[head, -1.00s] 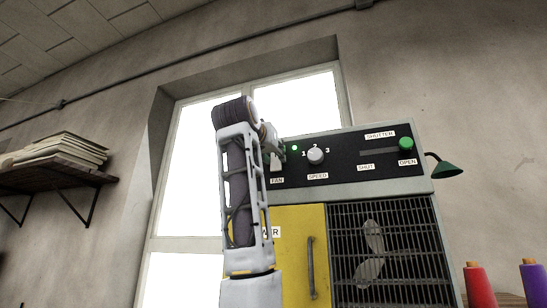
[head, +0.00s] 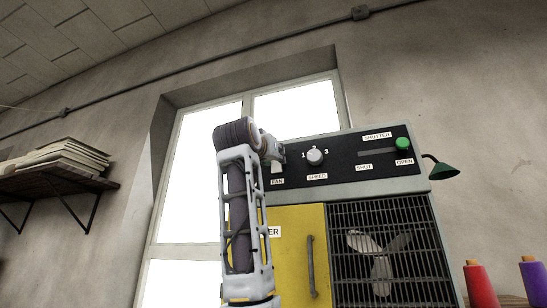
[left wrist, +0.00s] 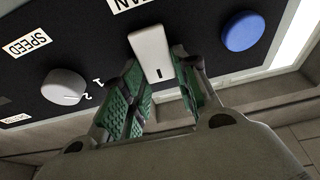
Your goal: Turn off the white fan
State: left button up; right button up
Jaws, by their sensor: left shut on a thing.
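A panel unit with a fan (head: 375,262) behind a dark grille stands right of centre in the head view. Its white fan switch (left wrist: 150,50) sits above the "FAN" label on the black panel (head: 345,170). My left gripper (left wrist: 156,70) is at the switch, its green finger pads on either side of it, shut on it. In the head view, my left arm's wrist partly covers the switch (head: 278,168). No lit green lamp shows beside it. My right gripper is in no view.
A grey speed knob (head: 315,157) is right of the switch, and a green shutter knob (head: 403,144) is at "OPEN". A blue round button (left wrist: 242,32) is close beside the switch. A yellow door (head: 290,225) lies below the panel.

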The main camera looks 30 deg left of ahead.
pick_arm(q)
jog(key=o, duration=1)
jog(key=shift+v, duration=6.05)
